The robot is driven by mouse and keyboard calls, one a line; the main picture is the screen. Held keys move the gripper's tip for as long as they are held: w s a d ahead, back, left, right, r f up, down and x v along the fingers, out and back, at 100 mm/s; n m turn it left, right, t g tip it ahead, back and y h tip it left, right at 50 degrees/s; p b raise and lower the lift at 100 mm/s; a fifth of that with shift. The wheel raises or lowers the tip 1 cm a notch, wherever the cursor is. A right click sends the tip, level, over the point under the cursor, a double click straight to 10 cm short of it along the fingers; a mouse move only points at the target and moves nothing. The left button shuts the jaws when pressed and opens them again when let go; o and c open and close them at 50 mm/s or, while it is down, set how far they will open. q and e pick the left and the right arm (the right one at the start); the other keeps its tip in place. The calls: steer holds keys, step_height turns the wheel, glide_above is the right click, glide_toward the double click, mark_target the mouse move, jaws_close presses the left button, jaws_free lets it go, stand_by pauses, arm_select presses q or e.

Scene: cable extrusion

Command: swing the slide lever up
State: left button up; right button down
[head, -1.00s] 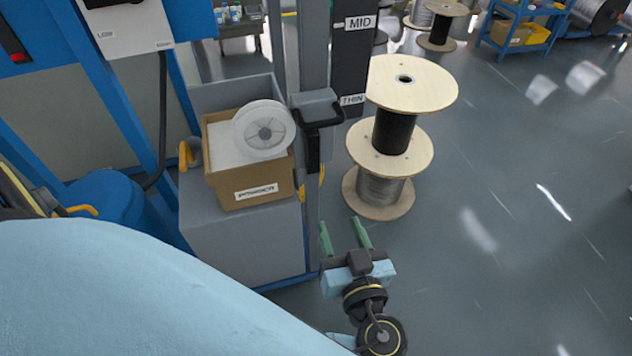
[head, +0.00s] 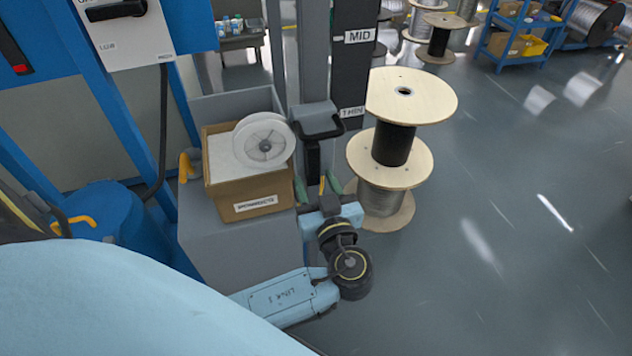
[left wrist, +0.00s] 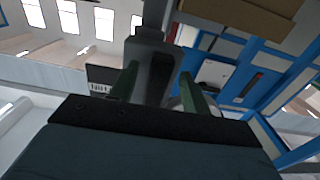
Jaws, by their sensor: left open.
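The slide on the grey post carries a grey block (head: 315,118) with a black handle around its front. A dark lever (head: 313,158) hangs down from under that block. My left gripper (head: 317,188) is open, its green fingers pointing up just below the lever, one on each side of its line. In the left wrist view the dark grey lever piece (left wrist: 152,70) stands between the two open fingers (left wrist: 157,88). I cannot tell whether either finger touches it. My right gripper is not in view.
A cardboard box (head: 248,190) with a white spool (head: 264,143) stands on a grey cabinet (head: 240,238) left of the gripper. Stacked wooden cable reels (head: 390,160) stand close on the right. Open floor (head: 500,250) lies farther right.

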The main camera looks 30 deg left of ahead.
arm_select(q)
steer(key=shift+w+a, duration=0.1)
steer(key=shift+a, duration=0.05)
steer(key=shift+c, duration=0.5)
jaws_close()
